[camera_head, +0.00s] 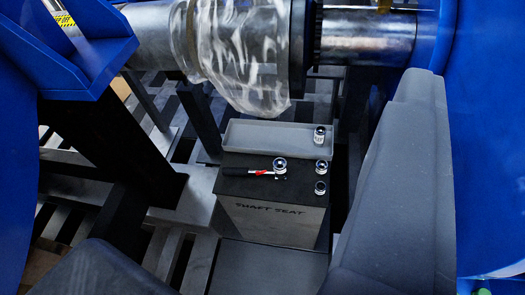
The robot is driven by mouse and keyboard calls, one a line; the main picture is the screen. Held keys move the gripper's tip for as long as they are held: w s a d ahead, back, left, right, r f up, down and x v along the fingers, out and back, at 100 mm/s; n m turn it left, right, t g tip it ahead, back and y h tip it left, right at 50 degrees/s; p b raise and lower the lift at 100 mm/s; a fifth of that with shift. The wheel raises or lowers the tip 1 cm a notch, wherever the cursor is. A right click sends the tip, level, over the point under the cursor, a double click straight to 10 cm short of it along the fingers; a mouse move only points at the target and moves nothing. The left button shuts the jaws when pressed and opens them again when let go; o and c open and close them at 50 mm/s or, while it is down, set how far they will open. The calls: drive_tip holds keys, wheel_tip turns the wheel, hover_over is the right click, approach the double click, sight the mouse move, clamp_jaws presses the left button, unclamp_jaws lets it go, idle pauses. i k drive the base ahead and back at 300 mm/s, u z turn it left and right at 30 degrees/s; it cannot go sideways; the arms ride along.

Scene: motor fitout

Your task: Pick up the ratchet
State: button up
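The ratchet (262,172) lies on the dark top of a box (272,222) marked "SHAFT SEAT". Its black and red handle points left and its round silver head is at the right. My gripper (250,170) shows as two dark grey fingers, one large at the right and one at the lower left. They are wide apart, with nothing held between them. The ratchet shows in the gap between them and appears to be farther away, touched by neither finger.
Small silver sockets (321,167) stand right of the ratchet, and another is in a grey tray (262,136) behind. A metal shaft (366,38) with clear wrapping (240,55) crosses above. Blue housings (488,140) flank both sides. A slatted pallet floor (185,235) lies below.

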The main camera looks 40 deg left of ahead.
sight(225, 172)
drive_tip(key=u, duration=0.4)
drive_tip(key=i, duration=0.9)
drive_tip(key=u, duration=0.75)
